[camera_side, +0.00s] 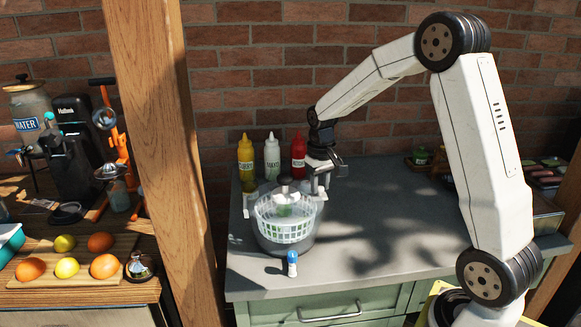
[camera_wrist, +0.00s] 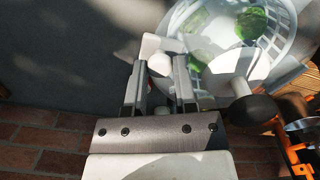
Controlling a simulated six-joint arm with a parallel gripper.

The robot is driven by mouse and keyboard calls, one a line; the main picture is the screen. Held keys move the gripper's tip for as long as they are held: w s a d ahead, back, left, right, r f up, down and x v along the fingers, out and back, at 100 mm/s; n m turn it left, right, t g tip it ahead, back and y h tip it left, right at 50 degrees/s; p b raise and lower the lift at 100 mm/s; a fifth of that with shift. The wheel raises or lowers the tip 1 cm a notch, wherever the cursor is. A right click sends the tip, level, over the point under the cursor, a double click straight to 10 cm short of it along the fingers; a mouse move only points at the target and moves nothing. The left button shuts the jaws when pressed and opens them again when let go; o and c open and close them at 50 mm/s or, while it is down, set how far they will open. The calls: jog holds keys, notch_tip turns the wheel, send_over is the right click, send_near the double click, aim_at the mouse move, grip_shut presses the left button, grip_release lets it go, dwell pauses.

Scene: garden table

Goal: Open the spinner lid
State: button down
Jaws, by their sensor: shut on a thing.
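The salad spinner (camera_side: 285,243) stands near the left end of the grey counter, with a white slotted basket (camera_side: 290,232) showing. Green leaves lie in the basket in the wrist view (camera_wrist: 202,42). The clear lid carries a dark knob (camera_side: 284,180) on top, which also shows in the wrist view (camera_wrist: 252,109). My gripper (camera_side: 320,188) is at the right side of the spinner's rim. In the wrist view, its fingers (camera_wrist: 160,84) close around a white rounded tab (camera_wrist: 159,64) at the rim. I cannot tell whether the lid is seated or loose.
Mustard (camera_side: 246,162), mayo (camera_side: 272,157) and ketchup (camera_side: 298,157) bottles stand close behind the spinner. A small blue-capped shaker (camera_side: 292,264) stands in front of it. A wooden post (camera_side: 160,150) rises at the left. The counter (camera_side: 390,225) is mostly clear to the right.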

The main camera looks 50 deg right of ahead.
jog(key=shift+w+a+r+g+h, duration=0.15)
jog(key=shift+r+g+h, duration=0.05)
jog(key=shift+r, duration=0.35)
jog(key=shift+w+a+r+g+h, duration=0.15)
jog(key=shift+r+g+h, duration=0.05)
jog(key=shift+r, duration=0.3)
jog(key=w+a+r+g+h, duration=0.1)
jog(key=r, duration=0.1)
jog(key=w+a+r+g+h, duration=0.2)
jog(key=r, duration=0.1)
jog(key=w+a+r+g+h, duration=0.1)
jog(key=r, duration=0.2)
jog(key=shift+w+a+r, duration=0.2)
jog(key=shift+w+a+r+g+h, duration=0.7)
jog(key=shift+r+g+h, duration=0.05)
jog(key=shift+g+h, duration=0.05)
jog(key=shift+c, duration=2.1)
grip_release()
jog(key=shift+r, duration=0.1)
